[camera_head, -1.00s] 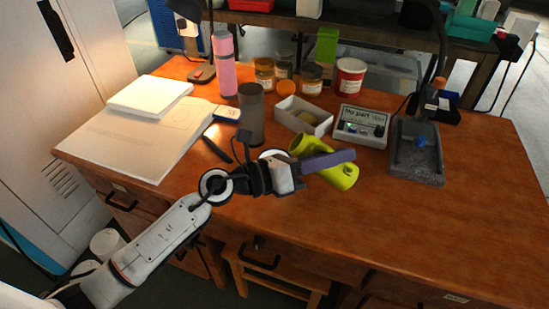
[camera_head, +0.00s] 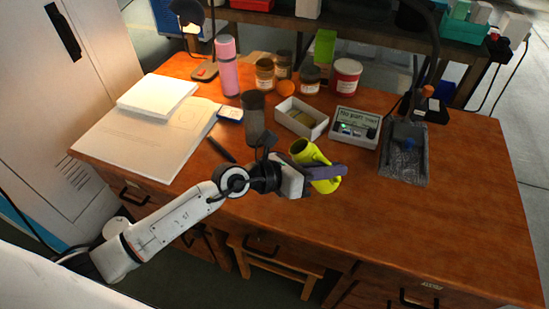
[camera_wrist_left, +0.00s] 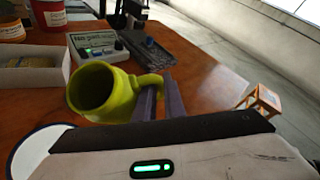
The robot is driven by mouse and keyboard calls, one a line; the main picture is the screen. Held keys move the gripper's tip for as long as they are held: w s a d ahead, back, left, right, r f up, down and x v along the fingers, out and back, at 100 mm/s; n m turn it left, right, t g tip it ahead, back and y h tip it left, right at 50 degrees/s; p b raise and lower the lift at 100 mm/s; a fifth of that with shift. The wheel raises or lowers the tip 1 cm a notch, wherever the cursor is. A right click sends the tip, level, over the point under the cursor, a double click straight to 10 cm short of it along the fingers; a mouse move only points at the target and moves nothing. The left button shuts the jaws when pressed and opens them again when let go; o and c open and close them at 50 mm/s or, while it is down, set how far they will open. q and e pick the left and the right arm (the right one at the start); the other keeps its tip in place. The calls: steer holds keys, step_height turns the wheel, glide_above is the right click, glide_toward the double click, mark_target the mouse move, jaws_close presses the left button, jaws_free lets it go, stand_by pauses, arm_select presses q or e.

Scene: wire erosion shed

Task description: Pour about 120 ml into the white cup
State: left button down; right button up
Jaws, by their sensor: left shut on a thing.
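My left gripper (camera_head: 308,178) is shut on a yellow-green jug (camera_head: 325,177) by its handle and holds it over the table. The jug is tilted, its open mouth toward the upper left. In the left wrist view the jug (camera_wrist_left: 107,92) shows its round mouth, and the fingers (camera_wrist_left: 160,100) close on the handle. No liquid is visible. A white round shape with a dark rim (camera_wrist_left: 32,152) sits at the lower left there, partly hidden by the gripper; it may be the white cup, but I cannot be sure. No white cup shows clearly in the head view. My right gripper is not in view.
A dark grey tumbler (camera_head: 253,117) stands just behind my left wrist, a pink bottle (camera_head: 226,66) further back. A white open box (camera_head: 301,118), a display device (camera_head: 355,127) and a grey tray (camera_head: 403,155) lie beyond the jug. The table's front right (camera_head: 440,225) is clear.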

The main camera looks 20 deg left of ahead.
mark_target(340, 178)
arm_select(q)
steer(key=shift+w+d+f+m+g+y, duration=0.1)
steer(key=shift+d+f+m+g+y, duration=0.15)
steer(key=shift+d+y, duration=0.4)
steer(key=shift+w+d+m+g+y, duration=0.15)
steer(key=shift+d+m+y, duration=0.25)
steer(key=shift+y, duration=0.35)
steer(key=shift+d+f+m+y, duration=0.25)
steer(key=shift+d+f+y, duration=0.1)
steer(key=shift+f+y, duration=0.45)
steer(key=shift+d+f+g+y, duration=0.1)
steer(key=shift+f+g+y, duration=0.3)
steer(key=shift+y, duration=0.4)
